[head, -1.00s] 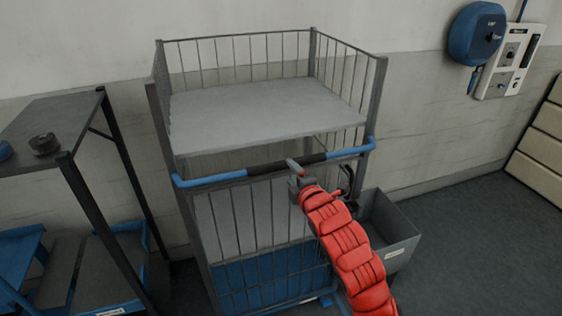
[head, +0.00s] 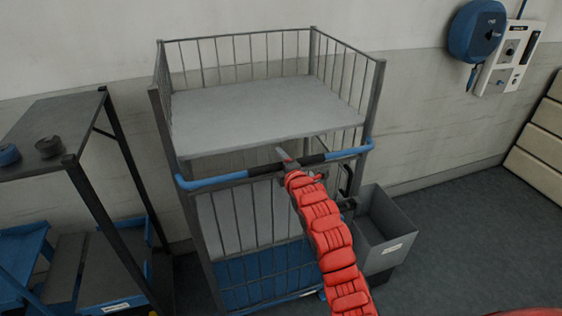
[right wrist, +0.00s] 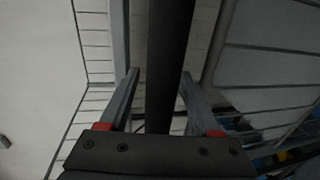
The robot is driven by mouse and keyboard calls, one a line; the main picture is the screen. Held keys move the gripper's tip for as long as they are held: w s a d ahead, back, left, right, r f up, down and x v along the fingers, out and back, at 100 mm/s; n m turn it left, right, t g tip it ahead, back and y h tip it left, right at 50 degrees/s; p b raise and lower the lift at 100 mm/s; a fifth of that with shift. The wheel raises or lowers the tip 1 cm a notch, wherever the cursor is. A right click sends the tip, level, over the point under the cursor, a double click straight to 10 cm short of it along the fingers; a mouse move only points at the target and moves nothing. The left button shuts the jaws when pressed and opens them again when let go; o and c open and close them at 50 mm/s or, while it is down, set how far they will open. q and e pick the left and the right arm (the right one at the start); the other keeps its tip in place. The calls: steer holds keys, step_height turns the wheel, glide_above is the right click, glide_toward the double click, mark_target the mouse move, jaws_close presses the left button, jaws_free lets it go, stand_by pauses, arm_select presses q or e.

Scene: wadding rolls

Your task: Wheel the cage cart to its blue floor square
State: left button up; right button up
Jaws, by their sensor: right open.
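The cage cart (head: 262,115) stands upright against the wall, with grey wire sides, a grey upper shelf and blue showing low behind its front bars. Its push handle (head: 215,181) is a blue bar with a dark middle grip (head: 312,160). My right gripper (head: 283,156) is at the dark grip. In the right wrist view the dark bar (right wrist: 168,50) runs between its two open fingers (right wrist: 160,75), which are not closed on it. My left gripper is out of view. I cannot make out a blue floor square.
A dark rack (head: 55,110) with black and blue rolls stands close on the left, blue bins below. A grey bin (head: 385,240) sits right beside the cart. A blue reel (head: 477,32) hangs on the wall. The dark floor (head: 460,240) at right is open.

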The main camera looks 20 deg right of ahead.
jaws_close()
stand_by(1.4)
